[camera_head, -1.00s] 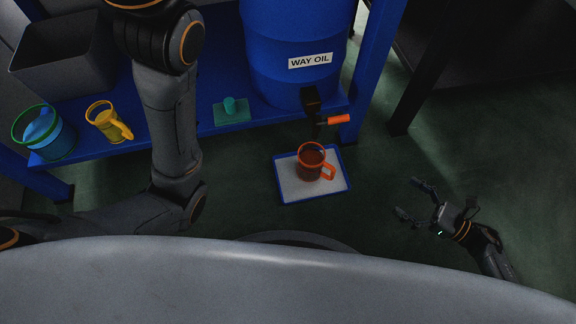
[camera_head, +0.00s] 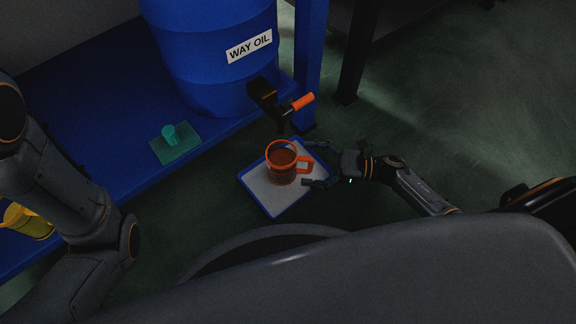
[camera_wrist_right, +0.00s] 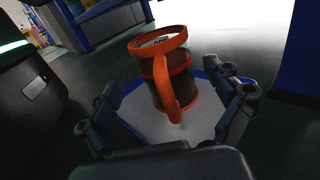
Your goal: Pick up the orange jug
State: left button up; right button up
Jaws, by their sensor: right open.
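The orange jug (camera_head: 281,170) stands upright on a white, blue-rimmed tray (camera_head: 255,202) on the floor, with dark brown content inside. Its handle points right, towards my right gripper (camera_head: 311,164). This gripper is open, with one finger on each side of the handle. In the right wrist view the jug (camera_wrist_right: 157,82) stands between the spread fingers, handle facing the camera, and I see no finger closed on it. My left arm shows at the left of the head view, but its gripper is out of the picture.
A teal piece (camera_head: 172,140) and a yellow jug (camera_head: 30,223) are on the rack. Floor right of the tray is open.

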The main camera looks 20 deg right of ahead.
aim_at(297, 160)
jog(key=b+x, duration=0.2)
jog(key=x, duration=0.2)
jog(key=shift+w+a+b, duration=0.15)
jog(key=shift+w+b, duration=0.15)
jog(key=shift+b, duration=0.1)
jog(key=shift+w+a+r, duration=0.15)
jog(key=shift+a, duration=0.25)
jog(key=c, duration=1.7)
jog(key=shift+r, duration=0.15)
